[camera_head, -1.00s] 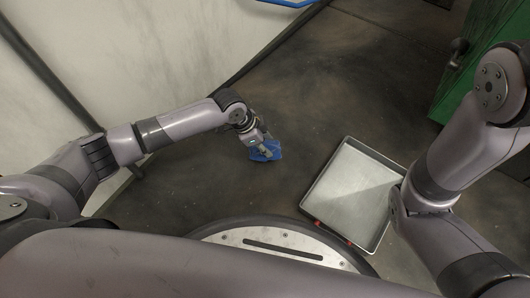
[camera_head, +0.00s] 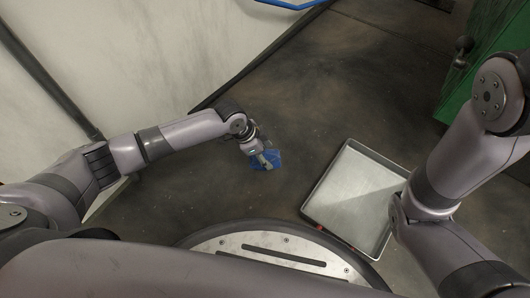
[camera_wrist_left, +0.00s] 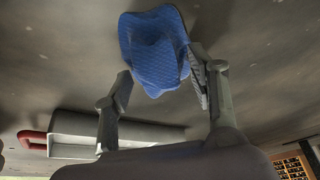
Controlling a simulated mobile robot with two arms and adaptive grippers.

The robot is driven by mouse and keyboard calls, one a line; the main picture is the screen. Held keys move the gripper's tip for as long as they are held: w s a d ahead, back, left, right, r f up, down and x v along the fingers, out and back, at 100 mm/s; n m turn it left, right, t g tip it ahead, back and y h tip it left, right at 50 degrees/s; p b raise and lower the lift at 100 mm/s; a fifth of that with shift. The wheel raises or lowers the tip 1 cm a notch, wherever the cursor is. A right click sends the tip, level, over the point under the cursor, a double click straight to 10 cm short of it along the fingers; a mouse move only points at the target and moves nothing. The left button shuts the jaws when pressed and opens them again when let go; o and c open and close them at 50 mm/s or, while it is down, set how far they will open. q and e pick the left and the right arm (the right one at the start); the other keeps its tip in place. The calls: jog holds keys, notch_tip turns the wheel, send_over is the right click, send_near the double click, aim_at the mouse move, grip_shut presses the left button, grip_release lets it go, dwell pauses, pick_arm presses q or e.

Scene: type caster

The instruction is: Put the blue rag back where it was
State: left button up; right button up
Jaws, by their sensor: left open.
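The blue rag (camera_head: 266,160) is a small crumpled cloth over the dark floor, left of the metal tray. My left gripper (camera_head: 262,158) is right at the rag and partly covers it in the head view. In the left wrist view the rag (camera_wrist_left: 155,50) shows between and beyond the two spread fingertips of the left gripper (camera_wrist_left: 165,85). The right fingertip overlaps the rag's edge in that view; I cannot tell whether it touches. My right arm shows in the head view, but its gripper does not.
A shallow metal tray (camera_head: 352,195) lies right of the rag, and its red handle (camera_wrist_left: 33,140) shows in the left wrist view. A green cabinet (camera_head: 490,60) stands at the upper right. A pale wall (camera_head: 130,50) is on the left. The dark floor (camera_head: 330,90) beyond the rag is clear.

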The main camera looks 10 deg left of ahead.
pick_arm(q)
jog(key=shift+r, duration=0.1)
jog(key=p+v, duration=0.8)
jog(key=v, duration=0.4)
jog(key=shift+p, duration=0.3)
